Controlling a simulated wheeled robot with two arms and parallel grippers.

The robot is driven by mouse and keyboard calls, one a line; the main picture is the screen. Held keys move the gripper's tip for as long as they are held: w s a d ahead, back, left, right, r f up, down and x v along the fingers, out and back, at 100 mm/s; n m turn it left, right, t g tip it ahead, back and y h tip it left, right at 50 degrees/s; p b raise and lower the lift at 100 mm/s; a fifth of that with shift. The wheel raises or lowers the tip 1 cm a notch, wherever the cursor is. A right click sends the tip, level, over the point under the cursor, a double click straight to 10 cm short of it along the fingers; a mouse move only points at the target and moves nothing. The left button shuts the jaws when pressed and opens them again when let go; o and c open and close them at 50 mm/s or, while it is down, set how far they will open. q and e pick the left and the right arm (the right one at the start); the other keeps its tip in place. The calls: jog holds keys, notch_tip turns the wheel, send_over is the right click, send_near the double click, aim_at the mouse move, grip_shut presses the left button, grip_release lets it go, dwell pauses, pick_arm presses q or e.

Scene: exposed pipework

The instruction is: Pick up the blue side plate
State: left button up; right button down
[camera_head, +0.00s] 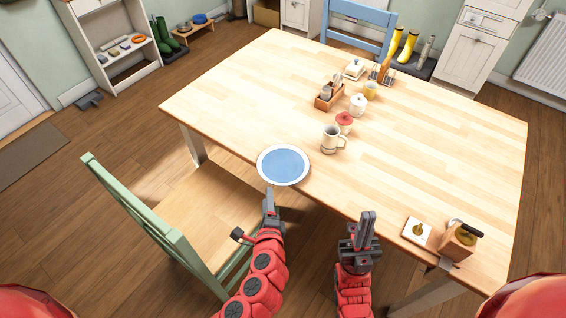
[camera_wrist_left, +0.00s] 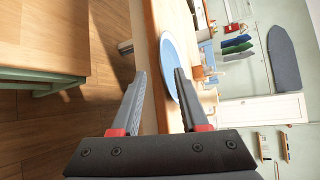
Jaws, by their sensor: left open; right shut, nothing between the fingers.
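The blue side plate (camera_head: 283,165) has a white rim and lies flat at the near left edge of the wooden table (camera_head: 420,170). It also shows in the left wrist view (camera_wrist_left: 170,66), where its rim lies between the two fingers of my left gripper (camera_wrist_left: 160,80). My left gripper (camera_head: 269,195) is open, just in front of the plate's near edge in the head view. I cannot tell whether a finger touches the plate. My right gripper (camera_head: 366,222) is shut and empty, in front of the table's near edge.
A cream jug (camera_head: 331,139) and a red-lidded pot (camera_head: 344,121) stand right of the plate. A wooden caddy (camera_head: 328,97) is further back. A green chair (camera_head: 170,240) stands at the near left. A wooden block (camera_head: 457,242) sits at the near right corner. The table's right middle is clear.

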pick_arm(q)
jog(key=x, duration=0.2)
jog(key=p+x, duration=0.1)
jog(key=x, duration=0.5)
jog(key=shift+w+d+f+p, duration=0.1)
jog(key=shift+w+d+p, duration=0.1)
jog(key=shift+d+p, duration=0.15)
jog(key=shift+c, duration=0.2)
grip_shut()
dwell(1.0)
